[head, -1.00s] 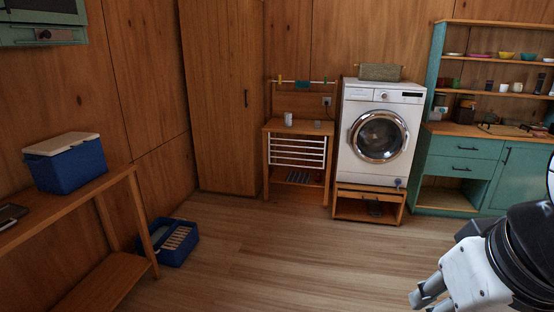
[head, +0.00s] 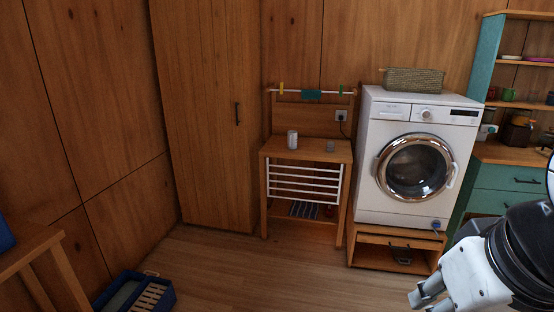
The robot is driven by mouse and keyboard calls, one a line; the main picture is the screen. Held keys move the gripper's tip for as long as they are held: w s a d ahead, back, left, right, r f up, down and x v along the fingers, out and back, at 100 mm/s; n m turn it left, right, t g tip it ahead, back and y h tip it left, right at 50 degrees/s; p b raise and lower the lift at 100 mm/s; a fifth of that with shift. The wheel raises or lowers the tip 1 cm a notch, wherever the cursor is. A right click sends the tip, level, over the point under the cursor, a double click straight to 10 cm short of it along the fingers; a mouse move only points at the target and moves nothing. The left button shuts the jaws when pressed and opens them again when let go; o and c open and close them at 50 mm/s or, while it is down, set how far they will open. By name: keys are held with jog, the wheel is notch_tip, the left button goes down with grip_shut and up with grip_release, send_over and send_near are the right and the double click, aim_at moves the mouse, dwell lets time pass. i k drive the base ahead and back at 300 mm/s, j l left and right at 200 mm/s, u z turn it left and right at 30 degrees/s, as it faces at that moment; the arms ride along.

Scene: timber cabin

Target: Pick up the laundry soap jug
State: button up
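I cannot make out a clear laundry soap jug in the head view. A small white container (head: 292,139) stands upright on the wooden drying stand (head: 275,150), but it is too small to tell whether it is a jug. A small grey cup-like thing (head: 330,146) stands to its right. My gripper (head: 424,302) is at the lower right, well in front of the stand and apart from everything. Its fingertips are partly cut off by the frame's bottom edge, so its opening is unclear. I see nothing held.
A washing machine (head: 388,213) stands on a wooden pedestal right of the stand, with a basket (head: 413,80) on top. A tall wooden cupboard (head: 200,110) is left of the stand. A blue crate (head: 163,296) and a wooden table (head: 33,243) are at lower left. Floor ahead is clear.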

aim_at(292, 135)
jog(key=i, duration=1.9)
jog(key=i+z, duration=0.1)
jog(key=i, duration=0.45)
jog(key=i+j+z, duration=0.15)
jog(key=i, duration=0.4)
jog(key=i+j+z, duration=0.1)
jog(key=i, duration=0.4)
